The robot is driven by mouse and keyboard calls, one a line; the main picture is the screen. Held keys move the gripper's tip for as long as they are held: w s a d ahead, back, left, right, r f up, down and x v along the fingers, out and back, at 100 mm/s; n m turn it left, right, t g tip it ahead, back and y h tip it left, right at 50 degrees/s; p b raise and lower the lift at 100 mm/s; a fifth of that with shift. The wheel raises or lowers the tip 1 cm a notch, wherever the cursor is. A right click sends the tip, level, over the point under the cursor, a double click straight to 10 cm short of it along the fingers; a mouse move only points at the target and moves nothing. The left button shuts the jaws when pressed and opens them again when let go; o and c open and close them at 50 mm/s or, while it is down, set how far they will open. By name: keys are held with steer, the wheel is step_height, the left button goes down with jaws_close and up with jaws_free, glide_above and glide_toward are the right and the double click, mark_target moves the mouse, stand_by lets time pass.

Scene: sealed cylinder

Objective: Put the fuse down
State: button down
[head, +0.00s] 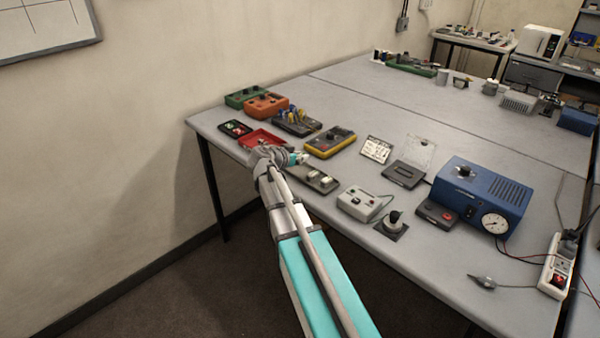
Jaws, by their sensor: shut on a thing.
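My gripper (297,158) is at the end of my arm, over the front left part of the grey table. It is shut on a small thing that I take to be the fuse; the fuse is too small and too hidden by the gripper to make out. A red tray (252,141) lies just left of and behind the gripper. A dark block with pale cylindrical parts (325,181) sits just to the right of and in front of the gripper. I cannot tell how high the gripper is above the table.
A black tray (236,128) with red and green pieces lies left of the red tray. Orange (266,105), green and yellow (330,142) devices stand behind. A white box (360,203), a round knob and a blue unit (480,197) stand right. The table's middle back is clear.

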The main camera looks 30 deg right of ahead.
mark_target(301, 172)
steer(key=shift+w+d+f+b, duration=0.3)
steer(key=shift+w+f+b, duration=0.25)
steer(key=shift+f, duration=0.2)
steer(key=shift+w+d+f+b, duration=0.3)
steer(key=shift+w+f+b, duration=0.25)
steer(key=shift+f, duration=0.2)
steer(key=shift+w+d+f+b, duration=0.2)
steer(key=shift+w+f+b, duration=0.15)
steer(key=shift+f+b, duration=1.45)
steer(key=shift+f, duration=0.15)
steer(key=c, duration=0.5)
jaws_free()
steer(key=shift+v, duration=0.85)
steer(key=p+v, duration=0.1)
steer(key=v, duration=0.3)
steer(key=p+v, duration=0.1)
steer(key=v, duration=0.3)
steer(key=p+v, duration=0.2)
steer(key=v, duration=0.2)
steer(key=shift+s+a+f, duration=0.15)
steer(key=shift+s+f, duration=0.05)
steer(key=shift+f, duration=0.05)
